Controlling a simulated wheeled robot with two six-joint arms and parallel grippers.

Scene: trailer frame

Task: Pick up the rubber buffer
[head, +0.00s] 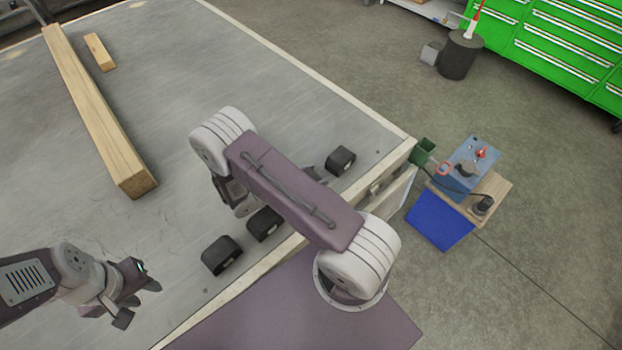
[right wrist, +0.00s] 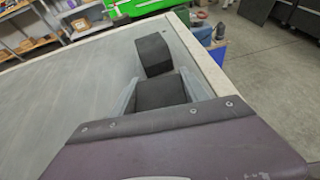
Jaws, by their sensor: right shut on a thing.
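Several black block-shaped rubber buffers lie near the table's edge. In the head view one (head: 340,160) is near the corner, and two more (head: 264,224) (head: 221,255) are nearer to me. In the right wrist view my right gripper (right wrist: 160,88) is shut on a rubber buffer (right wrist: 160,93), with a finger on each side. Another buffer (right wrist: 154,53) is just beyond it. In the head view my right arm hides the held buffer and most of the gripper. I cannot tell whether it is lifted. My left gripper (head: 138,302) is open and empty at the lower left.
The grey table (head: 185,75) has a pale raised edge. A long wooden beam (head: 95,110) and a short wooden block (head: 99,52) lie on its left side. Beyond the corner are a small stand with a blue box (head: 468,168) and green cabinets (head: 560,45).

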